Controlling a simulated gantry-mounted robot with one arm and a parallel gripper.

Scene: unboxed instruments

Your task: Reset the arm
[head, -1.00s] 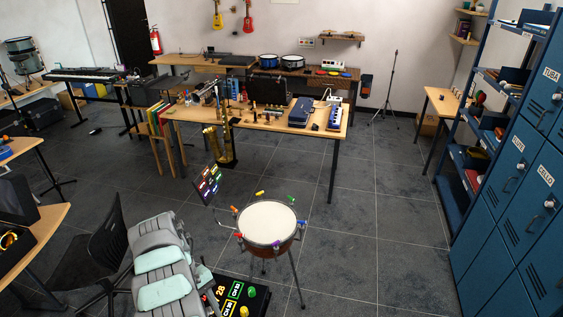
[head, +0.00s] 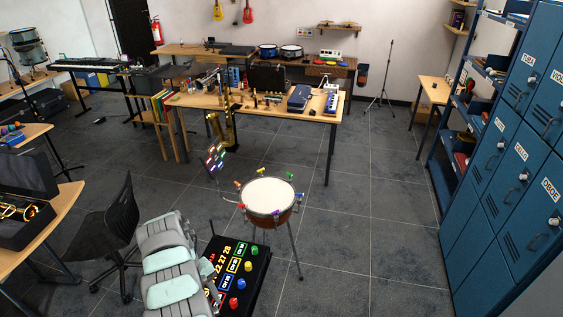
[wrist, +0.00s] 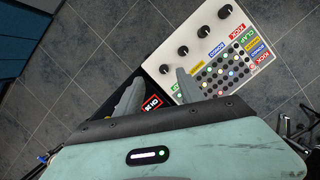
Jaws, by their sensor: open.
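My arm, grey and pale green, rises from the bottom of the head view. My gripper (wrist: 158,92) shows in the wrist view with its two grey fingers apart and nothing between them. Beyond the fingertips is a white device (wrist: 205,45) with black knobs and a grid of small pads. A black panel (wrist: 150,90) lies beside it, partly hidden by the fingers. In the head view, a black panel with lit numbers and coloured knobs (head: 240,275) is right of my arm. My gripper's fingers are hard to make out there.
A drum (head: 270,197) on a stand is just beyond the panel. Blue lockers (head: 500,165) line the right side. A desk with an open instrument case (head: 25,205) and a black chair (head: 115,225) are at left. Tiled floor (head: 360,240) is clear between drum and lockers.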

